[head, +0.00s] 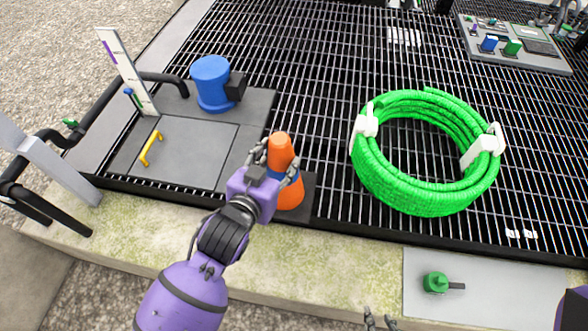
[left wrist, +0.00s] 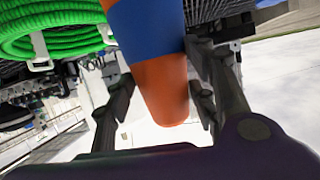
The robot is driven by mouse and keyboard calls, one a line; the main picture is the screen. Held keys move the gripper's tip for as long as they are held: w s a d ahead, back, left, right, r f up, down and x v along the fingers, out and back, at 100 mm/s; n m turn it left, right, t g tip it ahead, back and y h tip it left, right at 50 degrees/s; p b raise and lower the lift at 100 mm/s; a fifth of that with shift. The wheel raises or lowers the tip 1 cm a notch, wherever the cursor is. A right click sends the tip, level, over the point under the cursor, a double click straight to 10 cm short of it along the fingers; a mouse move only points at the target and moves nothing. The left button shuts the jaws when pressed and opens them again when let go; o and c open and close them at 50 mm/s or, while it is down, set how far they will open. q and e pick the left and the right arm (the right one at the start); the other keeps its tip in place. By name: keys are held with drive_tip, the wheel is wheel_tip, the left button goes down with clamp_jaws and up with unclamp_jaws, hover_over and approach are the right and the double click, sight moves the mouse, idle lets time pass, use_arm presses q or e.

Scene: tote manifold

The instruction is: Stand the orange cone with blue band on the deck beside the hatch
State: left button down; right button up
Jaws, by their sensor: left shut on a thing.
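The orange cone (head: 280,150) is upright in the head view, right of the grey hatch (head: 195,150) with its yellow handle (head: 151,148). A dark square (head: 309,185) shows at the cone's foot, near the front edge of the grating deck (head: 330,215). I cannot tell whether the cone touches down. My right gripper (head: 380,321) is partly in view at the bottom, fingers apart and empty.
A coiled green hose (head: 425,195) lies on the grating to the right. A blue cylinder (head: 211,84) stands behind the hatch. A white gauge board (head: 127,72) and black pipes are at left. A green valve (head: 435,282) sits on a grey plate at front right. Grating behind the cone is clear.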

use_arm(q)
drive_tip(key=shift+w+d+f, duration=0.1)
drive_tip(key=shift+w+d, duration=0.1)
drive_tip(key=shift+w, duration=0.2)
drive_tip(key=w+d+f+b, duration=0.2)
drive_tip(key=w+f, duration=1)
drive_tip(key=w, duration=0.1)
drive_tip(key=shift+d+f, duration=0.2)
drive_tip(key=shift+f, duration=0.1)
use_arm(e)
drive_tip(key=shift+s+f, duration=0.2)
drive_tip(key=shift+f, duration=0.9)
use_arm(q)
drive_tip(key=shift+w, duration=0.1)
